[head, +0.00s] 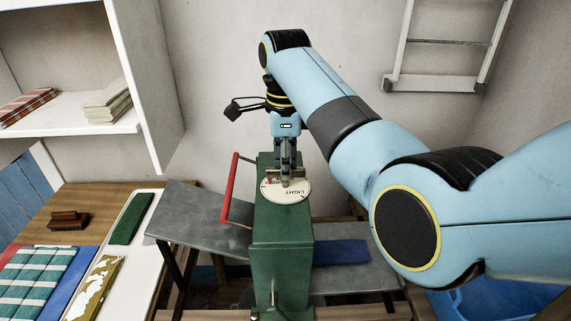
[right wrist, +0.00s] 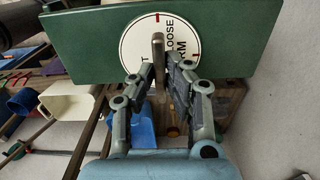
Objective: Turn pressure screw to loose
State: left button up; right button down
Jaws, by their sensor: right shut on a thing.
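The pressure screw shows in the right wrist view as a narrow upright bar (right wrist: 158,46) in front of a round white dial (right wrist: 133,42). The dial (head: 292,196) sits on top of a green machine housing (head: 281,229) in the head view. The dial reads LOOSE, with parts of other words and red marks; in the head view LIGHT can be read. My right gripper (head: 286,172) comes down from above and is shut on the screw's bar; its fingertips (right wrist: 164,68) hide part of the bar and dial. My left gripper is not in view.
A red-handled lever (head: 229,188) stands close left of the housing. Grey boards (head: 198,214) reach out on both sides, with a blue cloth (head: 340,252) on the right. Folded cloths and a brown brush (head: 69,221) lie on the left table. A shelf (head: 75,113) is at upper left.

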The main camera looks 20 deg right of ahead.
jog(key=c, duration=1.4)
grip_release()
jog(key=shift+o, duration=0.2)
jog(key=shift+r, duration=0.1)
notch_tip(320, 180, up, 7)
jog(key=shift+r, duration=0.15)
jog(key=shift+a, duration=0.1)
